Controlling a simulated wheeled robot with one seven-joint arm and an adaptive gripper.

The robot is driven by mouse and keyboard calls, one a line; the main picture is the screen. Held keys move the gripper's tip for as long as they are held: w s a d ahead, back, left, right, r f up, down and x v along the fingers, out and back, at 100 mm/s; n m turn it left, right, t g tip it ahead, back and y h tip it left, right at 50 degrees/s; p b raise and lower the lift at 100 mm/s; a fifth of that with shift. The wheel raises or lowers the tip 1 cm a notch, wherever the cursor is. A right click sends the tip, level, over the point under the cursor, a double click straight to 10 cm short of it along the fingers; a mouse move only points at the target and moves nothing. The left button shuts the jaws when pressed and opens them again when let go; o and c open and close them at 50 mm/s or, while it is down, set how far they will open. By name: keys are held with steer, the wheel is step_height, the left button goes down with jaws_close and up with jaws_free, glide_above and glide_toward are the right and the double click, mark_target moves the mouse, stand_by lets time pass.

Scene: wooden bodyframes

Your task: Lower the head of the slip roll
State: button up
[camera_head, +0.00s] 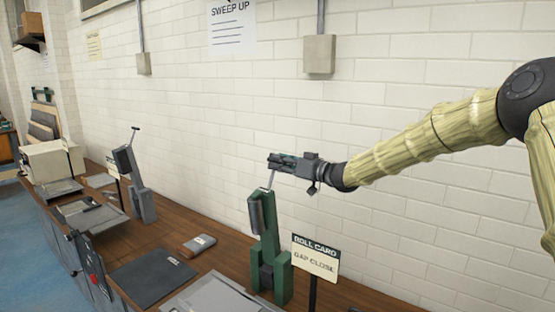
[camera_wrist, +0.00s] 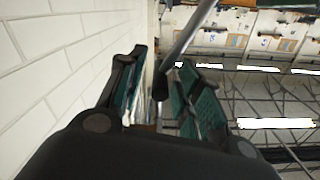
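A green machine (camera_head: 266,255) with a grey head (camera_head: 255,212) stands upright on the wooden bench, beside a "ROLL CARD / GAP CLOSE" sign; it appears to be the slip roll. A thin metal handle (camera_head: 269,180) rises from its top to my gripper (camera_head: 272,166), which reaches in from the right. In the wrist view, the metal rod (camera_wrist: 187,40) with its black end (camera_wrist: 160,88) lies between the two fingers of my gripper (camera_wrist: 160,70). The fingers are apart, with visible space beside the rod. Whether either finger touches it is unclear.
The roll card sign (camera_head: 315,258) stands just right of the green machine. A grey machine with a raised handle (camera_head: 133,180) stands farther left. Dark plate (camera_head: 150,277), small block (camera_head: 198,244) and trays lie on the bench (camera_head: 213,262). A white brick wall (camera_head: 420,215) runs behind.

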steer(key=shift+w+a, duration=0.35)
steer(key=shift+a, duration=0.1)
jaws_close()
steer(key=shift+s, duration=0.1)
steer(key=shift+a, duration=0.1)
